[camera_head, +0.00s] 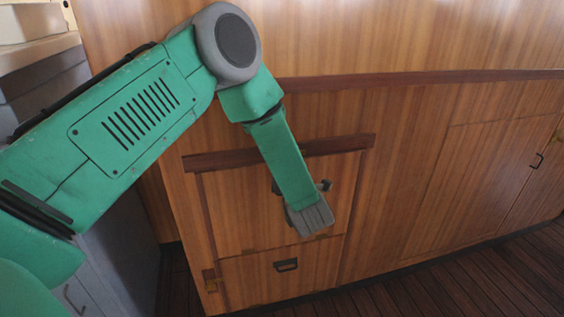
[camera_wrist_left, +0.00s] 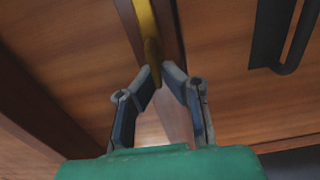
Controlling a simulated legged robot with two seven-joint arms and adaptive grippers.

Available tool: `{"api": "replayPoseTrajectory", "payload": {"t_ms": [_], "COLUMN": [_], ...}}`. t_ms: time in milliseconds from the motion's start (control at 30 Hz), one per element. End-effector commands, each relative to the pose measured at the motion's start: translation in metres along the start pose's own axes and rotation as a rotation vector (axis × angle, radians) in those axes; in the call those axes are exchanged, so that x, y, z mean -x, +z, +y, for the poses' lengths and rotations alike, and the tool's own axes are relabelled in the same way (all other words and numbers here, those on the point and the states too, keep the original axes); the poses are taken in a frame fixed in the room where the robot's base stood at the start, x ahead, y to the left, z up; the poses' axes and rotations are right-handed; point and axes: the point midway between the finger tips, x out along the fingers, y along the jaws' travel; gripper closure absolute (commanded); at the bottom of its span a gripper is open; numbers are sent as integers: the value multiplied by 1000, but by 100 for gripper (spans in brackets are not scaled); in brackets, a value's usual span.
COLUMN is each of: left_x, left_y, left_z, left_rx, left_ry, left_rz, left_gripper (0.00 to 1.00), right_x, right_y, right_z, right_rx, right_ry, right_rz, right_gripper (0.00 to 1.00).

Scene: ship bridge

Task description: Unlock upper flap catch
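The upper flap (camera_head: 232,208) is a square wooden panel in the low cabinet front, seen in the head view. My left arm hangs in front of it and hides its middle, where a catch may be. My left gripper shows in the wrist view (camera_wrist_left: 160,78), its two dark fingers angled toward each other. A narrow brass-coloured bar (camera_wrist_left: 146,27) runs down to the fingertips, its rounded end between or just behind them. I cannot tell whether the fingers touch it. My right gripper is not in view.
A lower panel with a black handle (camera_head: 287,265) sits below the flap. A dark wood ledge (camera_head: 222,159) juts out above it. A black handle (camera_wrist_left: 281,38) is at the wrist view's upper right. Open plank floor (camera_head: 470,278) lies at right.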

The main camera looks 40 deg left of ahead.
Motion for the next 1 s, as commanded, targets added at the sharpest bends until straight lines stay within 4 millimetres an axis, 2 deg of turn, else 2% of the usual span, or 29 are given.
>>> {"api": "replayPoseTrajectory", "payload": {"t_ms": [33, 633, 700, 1000], "left_x": [5, 6, 6, 3], "left_y": [3, 4, 5, 2], "left_z": [-8, -6, -6, -2], "left_rx": [7, 44, 44, 49], "left_ry": [-18, -17, -16, -8], "left_rz": [-15, -17, -17, -10], "left_gripper": [100, 100, 75, 74], "right_x": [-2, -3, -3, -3], "right_y": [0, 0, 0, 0], "right_z": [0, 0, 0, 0], "right_rx": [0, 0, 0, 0], "right_ry": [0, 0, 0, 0], "right_rz": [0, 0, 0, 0], "right_gripper": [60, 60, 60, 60]}}
